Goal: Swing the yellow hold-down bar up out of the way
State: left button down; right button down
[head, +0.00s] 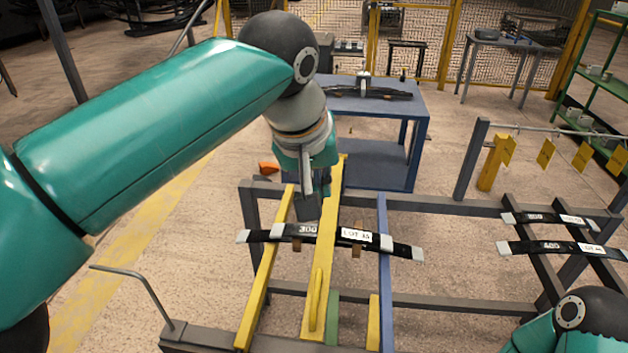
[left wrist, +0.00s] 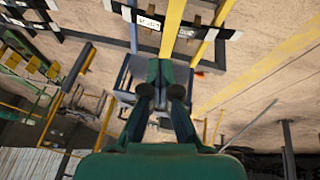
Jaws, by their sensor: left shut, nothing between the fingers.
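The yellow hold-down bar (head: 325,245), a broad bar with a loop handle near its front end, lies lengthwise over a dark leaf spring (head: 400,249) on the grey rack. The spring carries a "300" mark and a white lot label. My left gripper (head: 309,203) is shut and empty, pointing down just left of the bar's far part, above the spring. Whether it touches the bar is unclear. In the left wrist view, its fingers (left wrist: 171,78) point toward the yellow bars, one of which (left wrist: 172,28) crosses the spring. My right gripper is outside both views.
A thinner yellow rail (head: 262,285) and a blue rail (head: 385,285) flank the bar. More springs (head: 562,248) lie on the rack at right. A bent grey rod (head: 140,285) stands at front left. A blue table (head: 415,105) stands behind.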

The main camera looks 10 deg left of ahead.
pick_arm(q)
jog(key=c, duration=1.9)
grip_release()
jog(key=o, duration=0.7)
jog(key=shift+r, duration=0.15)
jog(key=v, duration=1.1)
jog(key=shift+r, duration=0.3)
jog(key=shift+s, duration=0.1)
